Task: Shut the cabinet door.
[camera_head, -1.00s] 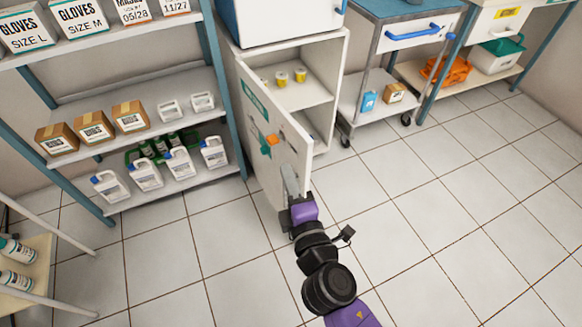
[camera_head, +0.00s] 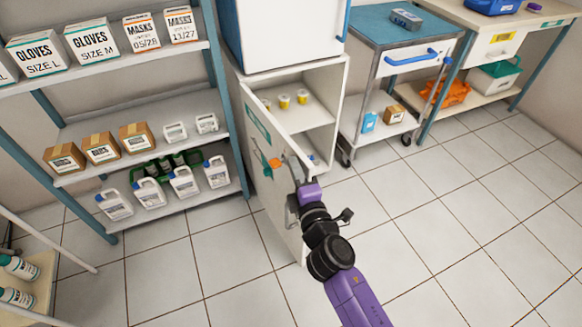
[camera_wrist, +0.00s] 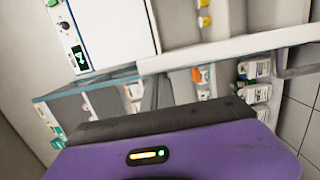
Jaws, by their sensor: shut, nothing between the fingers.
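The white cabinet (camera_head: 346,75) stands open at centre in the head view. Its white door (camera_head: 262,205) is swung out toward me, with a green label near its top. My gripper (camera_head: 289,163) is shut and empty at the door's upper part, near its free edge. I cannot tell whether it touches the door. In the wrist view, a white edge, which looks like the door's top (camera_wrist: 235,47), runs across just beyond my gripper's dark front. The fingertips do not show clearly there.
Yellow cups (camera_head: 302,97) stand on the cabinet's inner shelf. A shelf rack (camera_head: 215,150) with boxes and jugs stands close on the left. A wheeled cart (camera_head: 345,105) stands to the right. The tiled floor (camera_head: 470,220) at right is clear.

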